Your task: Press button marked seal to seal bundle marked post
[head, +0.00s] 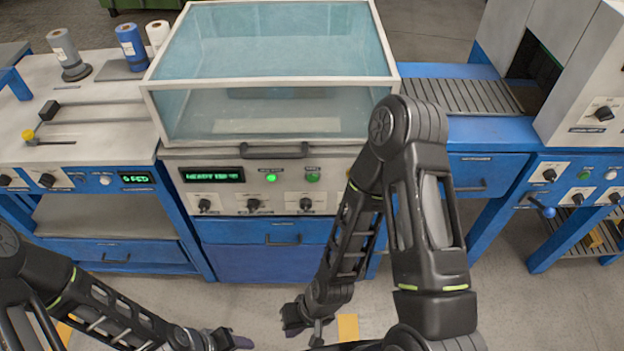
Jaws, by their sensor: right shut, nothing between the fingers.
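The sealing machine (225,205) stands in the middle with its clear-sided lid (270,50) down. Its front panel has a lit green display (211,174), a bright green lamp or button (271,177) and a darker green button (313,177); their small labels are too blurred to read, so I cannot tell which is marked seal. I cannot make out a bundle marked post through the lid. My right gripper (318,332) is low in front of the machine, shut and empty, away from the panel. My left gripper (236,342) is at the bottom edge, partly cut off; its jaws are unclear.
A left bench (95,140) holds several rolls (130,45) and a yellow-knobbed lever (30,135). To the right are a roller conveyor (465,96) and a grey tunnel machine (590,85). My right arm covers part of the machine's right side. Floor is clear in front.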

